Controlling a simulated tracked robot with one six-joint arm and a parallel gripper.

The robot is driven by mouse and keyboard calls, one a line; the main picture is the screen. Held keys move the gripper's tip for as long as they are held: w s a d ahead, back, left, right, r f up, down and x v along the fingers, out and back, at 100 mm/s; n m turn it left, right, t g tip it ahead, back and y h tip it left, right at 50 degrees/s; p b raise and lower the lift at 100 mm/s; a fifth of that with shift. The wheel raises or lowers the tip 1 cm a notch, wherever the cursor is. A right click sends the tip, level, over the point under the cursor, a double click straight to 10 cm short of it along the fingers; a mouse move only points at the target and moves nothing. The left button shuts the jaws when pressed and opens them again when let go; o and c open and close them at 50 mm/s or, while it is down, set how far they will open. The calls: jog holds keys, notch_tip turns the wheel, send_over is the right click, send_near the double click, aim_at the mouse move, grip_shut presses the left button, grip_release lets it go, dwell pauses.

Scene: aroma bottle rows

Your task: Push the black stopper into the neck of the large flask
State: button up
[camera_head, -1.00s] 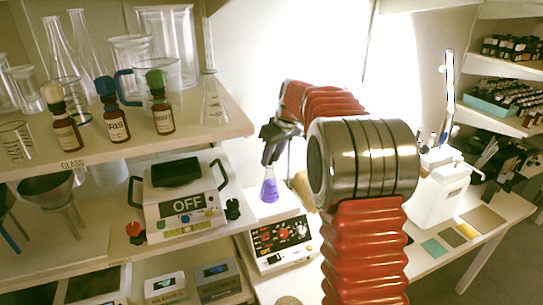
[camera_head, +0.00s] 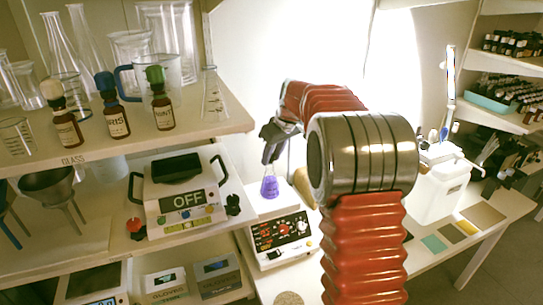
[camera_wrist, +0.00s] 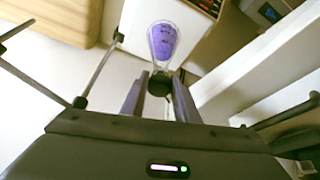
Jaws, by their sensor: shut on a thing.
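A conical flask with purple liquid (camera_head: 269,187) stands on the white stirrer plate, below my gripper (camera_head: 270,145). The wrist view shows the flask (camera_wrist: 162,43) just past the fingertips, its neck end towards me. My gripper (camera_wrist: 160,90) is shut on a black stopper (camera_wrist: 159,84), which sits between the two fingertips. The stopper lines up with the flask's mouth and overlaps it in the wrist view. I cannot tell how far it is inside the neck. In the head view the fingers hide the stopper and the top of the neck.
The stirrer (camera_head: 281,236) has a black control panel. Left of it, a device marked OFF (camera_head: 186,200) stands on a shelf, with brown bottles (camera_head: 116,122) and glassware above. A white canister (camera_head: 437,195) stands to the right. A tan block (camera_wrist: 64,20) lies near the gripper.

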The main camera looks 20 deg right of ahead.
jog(key=shift+f, duration=0.45)
jog(key=o, duration=1)
jog(key=shift+r, duration=0.15)
jog(key=shift+r, duration=3.35)
